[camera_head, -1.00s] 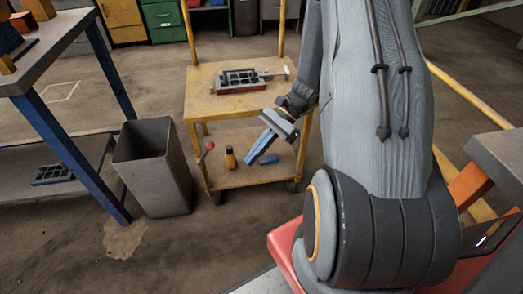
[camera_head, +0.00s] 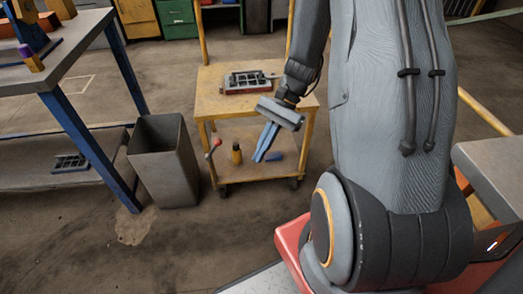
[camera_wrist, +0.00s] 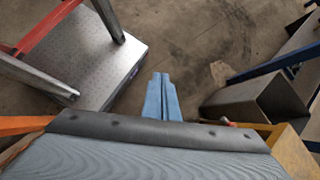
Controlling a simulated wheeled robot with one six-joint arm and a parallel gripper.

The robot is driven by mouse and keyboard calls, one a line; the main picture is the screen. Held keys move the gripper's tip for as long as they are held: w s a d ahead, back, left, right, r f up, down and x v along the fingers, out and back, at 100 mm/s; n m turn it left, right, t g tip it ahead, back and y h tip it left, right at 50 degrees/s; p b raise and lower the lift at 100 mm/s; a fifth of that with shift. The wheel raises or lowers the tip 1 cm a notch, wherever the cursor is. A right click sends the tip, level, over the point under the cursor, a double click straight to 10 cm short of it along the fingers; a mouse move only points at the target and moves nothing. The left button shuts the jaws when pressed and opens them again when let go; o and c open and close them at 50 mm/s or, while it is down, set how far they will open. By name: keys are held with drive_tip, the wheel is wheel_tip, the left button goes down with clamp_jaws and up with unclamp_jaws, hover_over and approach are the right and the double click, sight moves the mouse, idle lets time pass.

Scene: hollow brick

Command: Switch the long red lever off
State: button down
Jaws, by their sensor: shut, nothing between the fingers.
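A lever with a red end (camera_head: 216,144) shows at the front left corner of the yellow cart (camera_head: 206,108). Its shaft is short and pale in the head view, and its exact setting is too small to tell. A bit of red, perhaps the same lever end (camera_wrist: 228,123), shows in the wrist view, mostly hidden behind my wrist. My gripper (camera_head: 258,158) has blue fingers, shut and empty, pointing down in front of the cart's lower shelf, right of the lever and apart from it. The fingers also show in the wrist view (camera_wrist: 161,77).
A grey bin (camera_head: 163,160) stands just left of the cart. A blue-legged workbench (camera_head: 85,140) is farther left. A gridded tray (camera_head: 248,82) sits on top.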

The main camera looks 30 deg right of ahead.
drive_tip(key=s+r+n+t+h, duration=0.1)
drive_tip(key=s+r+n+h, duration=0.2)
drive_tip(key=r, duration=0.4)
drive_tip(key=s+r+n+t+h, duration=0.1)
drive_tip(key=s+r+n+h, duration=0.3)
drive_tip(key=r+n, duration=0.3)
drive_tip(key=shift+s+r+n+t, duration=0.4)
drive_tip(key=shift+r, duration=0.35)
